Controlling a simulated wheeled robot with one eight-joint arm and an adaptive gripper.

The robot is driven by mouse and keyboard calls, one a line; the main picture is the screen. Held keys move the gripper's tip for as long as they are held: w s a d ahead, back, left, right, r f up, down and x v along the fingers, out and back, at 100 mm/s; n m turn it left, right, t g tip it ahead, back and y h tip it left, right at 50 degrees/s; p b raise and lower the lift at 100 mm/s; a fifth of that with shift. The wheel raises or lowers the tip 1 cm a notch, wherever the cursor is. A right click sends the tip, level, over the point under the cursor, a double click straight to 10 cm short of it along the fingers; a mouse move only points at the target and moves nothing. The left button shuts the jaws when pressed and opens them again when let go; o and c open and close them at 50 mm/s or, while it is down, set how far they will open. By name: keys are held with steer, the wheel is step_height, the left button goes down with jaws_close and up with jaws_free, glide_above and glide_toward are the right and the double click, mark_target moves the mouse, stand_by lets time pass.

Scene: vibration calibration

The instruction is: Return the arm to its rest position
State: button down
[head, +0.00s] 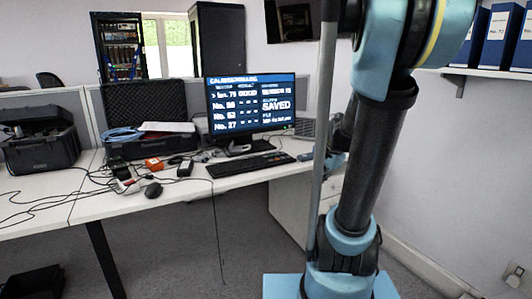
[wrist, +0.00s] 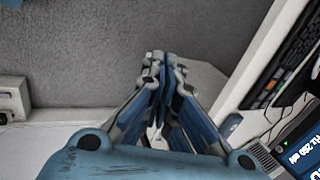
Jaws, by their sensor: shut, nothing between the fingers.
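My gripper (wrist: 160,62) shows in the wrist view with its fingers shut together and nothing between them. Below the fingers in that view are a grey surface and part of a white one. In the head view my blue and black arm stands upright at the right, in front of the desk's right end. My gripper is not clearly visible in the head view, being largely hidden behind the arm.
A white desk (head: 110,207) holds a monitor (head: 222,120) reading "SAVED", a keyboard (head: 250,164), a mouse (head: 153,190), an open black case (head: 125,148) and several cables. A wall shelf (head: 478,73) with blue binders (head: 500,38) is close to the arm at upper right.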

steer(key=s+f+n+h, duration=0.1)
steer(key=s+f+n, duration=0.1)
steer(key=s+n, duration=0.4)
steer(key=s+a+f+n+g+h, duration=0.1)
steer(key=s+n, duration=0.4)
steer(key=s, duration=0.7)
steer(key=shift+s+a+f+n+g, duration=0.15)
steer(key=shift+s+f+n+g, duration=0.2)
steer(key=shift+f, duration=0.3)
